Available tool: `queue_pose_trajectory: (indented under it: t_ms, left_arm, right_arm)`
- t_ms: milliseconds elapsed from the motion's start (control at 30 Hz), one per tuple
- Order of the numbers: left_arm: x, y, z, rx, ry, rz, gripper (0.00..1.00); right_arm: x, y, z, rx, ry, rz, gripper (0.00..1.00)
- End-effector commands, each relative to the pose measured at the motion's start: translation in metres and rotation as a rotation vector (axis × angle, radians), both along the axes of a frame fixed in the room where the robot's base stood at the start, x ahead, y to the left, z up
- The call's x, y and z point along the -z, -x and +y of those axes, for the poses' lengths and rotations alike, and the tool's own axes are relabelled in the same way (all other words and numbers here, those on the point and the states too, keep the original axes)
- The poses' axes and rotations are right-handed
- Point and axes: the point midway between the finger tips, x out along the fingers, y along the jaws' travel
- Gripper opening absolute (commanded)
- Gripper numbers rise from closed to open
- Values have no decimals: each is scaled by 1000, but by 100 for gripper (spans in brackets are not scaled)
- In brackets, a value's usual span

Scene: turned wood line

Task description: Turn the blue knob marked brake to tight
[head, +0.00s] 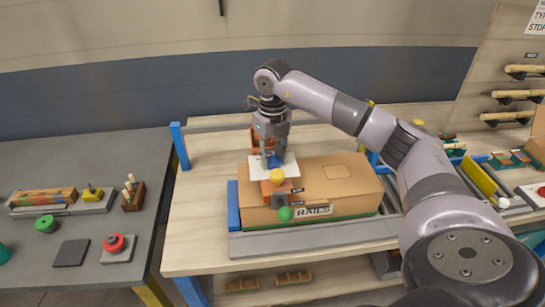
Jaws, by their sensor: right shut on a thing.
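The blue knob (275,161) sits on a white panel (257,171) on the wooden table, behind the cardboard box's left part. My right gripper (271,150) points down over it and is shut on it. The gripper's fingers hide much of the knob, and I cannot read its markings or tell its setting. My left gripper is out of view.
A cardboard box (345,184) marked RAILS stands on a grey conveyor (300,241), by a yellow knob (277,176) and a green ball-shaped knob (285,214). A red button (114,243) is on the dark left table (85,220).

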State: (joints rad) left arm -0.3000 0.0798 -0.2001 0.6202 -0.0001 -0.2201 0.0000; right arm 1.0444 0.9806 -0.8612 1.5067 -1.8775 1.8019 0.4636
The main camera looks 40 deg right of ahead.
Motion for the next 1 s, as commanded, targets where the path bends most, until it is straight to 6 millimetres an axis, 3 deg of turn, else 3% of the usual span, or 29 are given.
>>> queue_pose_trajectory:
  t_ms: [500, 1000]
  left_arm:
    - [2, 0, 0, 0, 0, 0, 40]
    - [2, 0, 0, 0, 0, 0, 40]
  right_arm:
    - [-3, -1, -3, 439, 0, -8, 6]
    - [-3, -1, -4, 601, 0, -10, 6]
